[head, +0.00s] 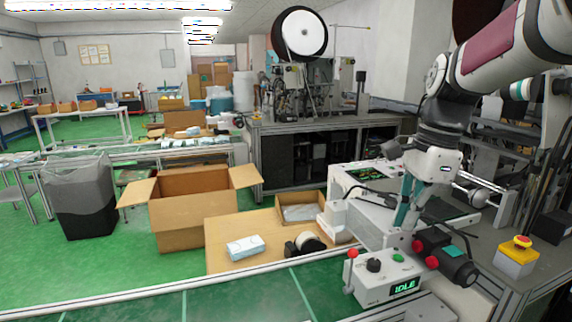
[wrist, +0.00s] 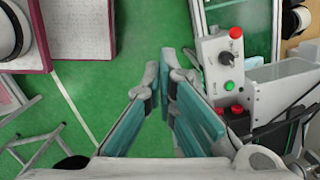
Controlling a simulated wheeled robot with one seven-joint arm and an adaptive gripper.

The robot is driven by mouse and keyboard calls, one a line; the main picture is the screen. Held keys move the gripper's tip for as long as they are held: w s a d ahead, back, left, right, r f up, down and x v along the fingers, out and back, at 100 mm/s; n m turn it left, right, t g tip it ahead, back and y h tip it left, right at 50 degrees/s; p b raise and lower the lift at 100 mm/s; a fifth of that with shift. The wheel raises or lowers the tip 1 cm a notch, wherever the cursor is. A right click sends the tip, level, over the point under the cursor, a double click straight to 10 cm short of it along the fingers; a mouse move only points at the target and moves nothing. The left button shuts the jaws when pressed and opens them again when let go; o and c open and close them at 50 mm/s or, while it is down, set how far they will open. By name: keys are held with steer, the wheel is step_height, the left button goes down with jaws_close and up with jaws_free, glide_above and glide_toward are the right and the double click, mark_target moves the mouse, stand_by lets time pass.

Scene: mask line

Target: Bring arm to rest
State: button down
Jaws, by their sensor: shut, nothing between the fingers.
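My arm (head: 440,118) reaches in from the upper right of the head view and bends down. My gripper (head: 402,220) points downward in front of the white machine, above and behind the control box (head: 388,278). In the wrist view my gripper (wrist: 161,78) has its teal-padded fingers brought together at the tips, with nothing between them. Green floor shows below the fingers in that view. The control box, with a red-knobbed lever, a green button and an "IDLE" display, also shows in the wrist view (wrist: 215,62), right of the fingers.
A yellow box with a red emergency button (head: 516,258) stands at the right. A wooden table (head: 222,230) holds a pale blue-and-white pack (head: 245,247) and a tape dispenser (head: 305,244). An open cardboard box (head: 190,222) and a dark bin (head: 84,208) stand left. Green floor is open at far left.

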steer(key=s+a+f+n+t, duration=0.1)
steer(key=s+n+t, duration=0.1)
steer(key=s+n, duration=0.6)
steer(key=s+a+f+n+t+h, duration=0.1)
steer(key=s+f+n, duration=0.1)
steer(key=s+n, duration=0.7)
steer(key=s, duration=0.5)
steer(key=shift+a+t+h, duration=0.25)
steer(key=shift+t+h, duration=0.05)
steer(key=shift+t, duration=0.1)
steer(key=shift+a, duration=0.1)
